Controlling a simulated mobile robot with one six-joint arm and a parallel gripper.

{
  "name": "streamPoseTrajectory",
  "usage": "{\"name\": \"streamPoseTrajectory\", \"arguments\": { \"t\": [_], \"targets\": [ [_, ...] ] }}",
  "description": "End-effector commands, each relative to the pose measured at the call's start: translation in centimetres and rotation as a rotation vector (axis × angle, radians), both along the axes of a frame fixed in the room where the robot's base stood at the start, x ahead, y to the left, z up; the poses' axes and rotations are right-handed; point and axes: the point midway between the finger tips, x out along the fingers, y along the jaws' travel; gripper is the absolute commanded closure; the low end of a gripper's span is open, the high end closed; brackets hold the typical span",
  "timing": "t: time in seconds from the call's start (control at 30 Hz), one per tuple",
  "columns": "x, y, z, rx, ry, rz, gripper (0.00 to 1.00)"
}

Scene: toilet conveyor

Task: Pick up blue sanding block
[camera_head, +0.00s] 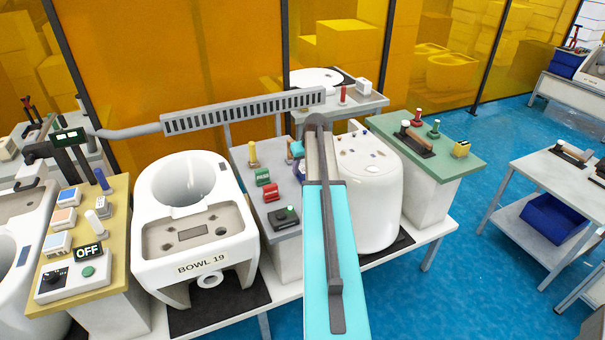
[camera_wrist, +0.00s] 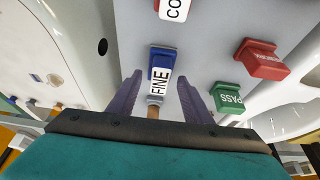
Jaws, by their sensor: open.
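The blue sanding block (camera_wrist: 163,56) has a white label reading FINE and lies on a grey surface in the wrist view. My gripper (camera_wrist: 160,80) is open, with its two purple fingers pointing toward the block. The block is in line with the gap between the fingertips, mostly beyond them. Whether its near end is between them I cannot tell. A small grey-and-tan cylindrical piece (camera_wrist: 153,108) shows between the fingers, nearer my palm. In the head view my arm hides much of this area, and I cannot make out the block there.
A green block marked PASS (camera_wrist: 228,97) and a red block (camera_wrist: 261,60) are right of my fingers. A red block with a partly cut-off label (camera_wrist: 174,8) lies beyond. White toilet bowls flank the grey stand, including BOWL 19 (camera_head: 199,261).

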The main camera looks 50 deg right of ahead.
Motion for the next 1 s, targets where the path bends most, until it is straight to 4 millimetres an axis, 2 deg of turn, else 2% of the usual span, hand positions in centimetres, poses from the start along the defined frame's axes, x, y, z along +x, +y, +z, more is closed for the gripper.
{"name": "streamPoseTrajectory", "arguments": {
  "t": [0.2, 0.77, 1.0],
  "targets": [
    [0.46, -0.21, -1.17, 0.0, 0.0, 0.0, 0.55],
    [0.4, -0.25, -1.28, 0.0, 0.0, -0.001, 0.55],
    [0.38, -0.27, -1.27, 0.0, 0.0, -0.001, 0.94]
  ]
}}
